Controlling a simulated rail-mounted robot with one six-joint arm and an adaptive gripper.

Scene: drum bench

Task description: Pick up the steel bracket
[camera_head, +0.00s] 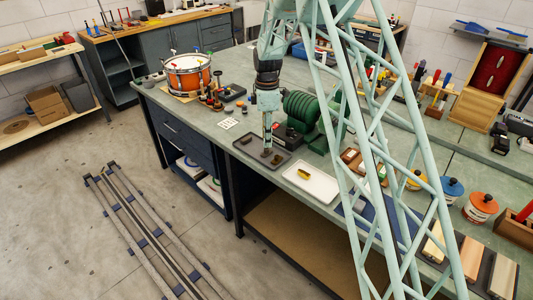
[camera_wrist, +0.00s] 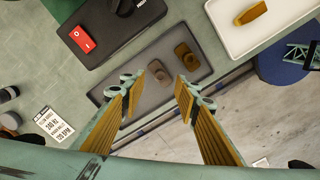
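A dark grey tray (camera_head: 245,145) lies on the green bench under my gripper (camera_head: 267,146). Two small blocky parts sit in it: a greyish one (camera_wrist: 159,75) and a darker brown one (camera_wrist: 187,54). I cannot tell for certain which is the steel bracket; the greyish one looks more like bare steel. In the wrist view my gripper (camera_wrist: 161,85) is open, with its two ribbed fingers apart and nothing between them. The greyish part shows between and beyond the fingertips. The darker part is farther off, nearer the right finger. Part of the tray is hidden behind the left finger.
A white tray (camera_head: 322,187) with a brass-coloured part (camera_head: 304,174) lies to the right. A green ribbed machine (camera_head: 303,105) and a black box with a red switch (camera_wrist: 82,39) stand behind the dark tray. A printed card (camera_head: 228,123) lies left. The bench's front edge is close.

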